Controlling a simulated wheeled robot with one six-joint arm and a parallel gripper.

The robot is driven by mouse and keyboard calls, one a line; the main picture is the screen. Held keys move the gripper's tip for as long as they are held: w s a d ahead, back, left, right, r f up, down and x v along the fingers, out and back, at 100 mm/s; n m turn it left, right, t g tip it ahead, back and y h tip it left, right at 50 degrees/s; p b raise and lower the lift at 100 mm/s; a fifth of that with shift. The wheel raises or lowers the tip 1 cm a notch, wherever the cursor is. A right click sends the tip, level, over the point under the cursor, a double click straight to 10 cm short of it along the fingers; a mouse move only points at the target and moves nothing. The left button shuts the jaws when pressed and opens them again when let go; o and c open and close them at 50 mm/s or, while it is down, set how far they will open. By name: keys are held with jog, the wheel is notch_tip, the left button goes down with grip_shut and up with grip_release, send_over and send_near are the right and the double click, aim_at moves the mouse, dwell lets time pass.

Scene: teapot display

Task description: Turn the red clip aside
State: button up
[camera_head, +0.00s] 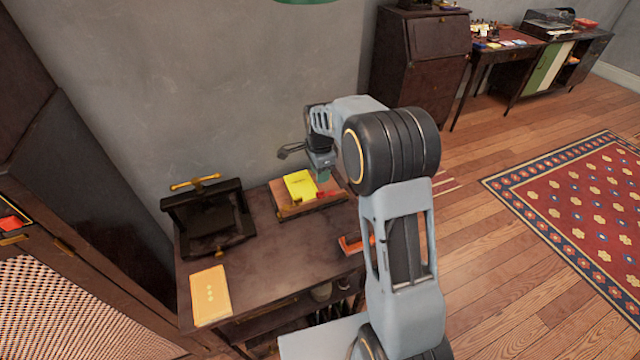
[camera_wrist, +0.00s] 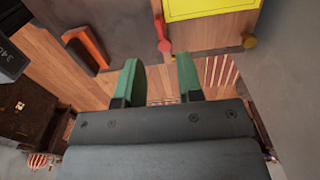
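The red clip (camera_wrist: 162,35) lies along the edge of the wooden board (camera_wrist: 215,30), beside the yellow paper (camera_wrist: 210,7). In the head view the clip (camera_head: 322,195) is a small red spot at the near right of the yellow paper (camera_head: 299,186), close under my gripper. My gripper (camera_head: 322,174) hangs above the right part of the board. In the wrist view its green fingers (camera_wrist: 161,72) are apart with nothing between them, and the clip shows just beyond the gap. A brass knob (camera_wrist: 249,41) sits to the right of the clip.
The dark table (camera_head: 265,250) also holds a black stand with a brass bar (camera_head: 205,218), a yellow card (camera_head: 210,296) and an orange object (camera_head: 352,244), which shows too in the wrist view (camera_wrist: 84,45). The table's middle is clear. A grey wall (camera_head: 200,90) stands behind.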

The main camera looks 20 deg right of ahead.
jog(key=shift+r, duration=3)
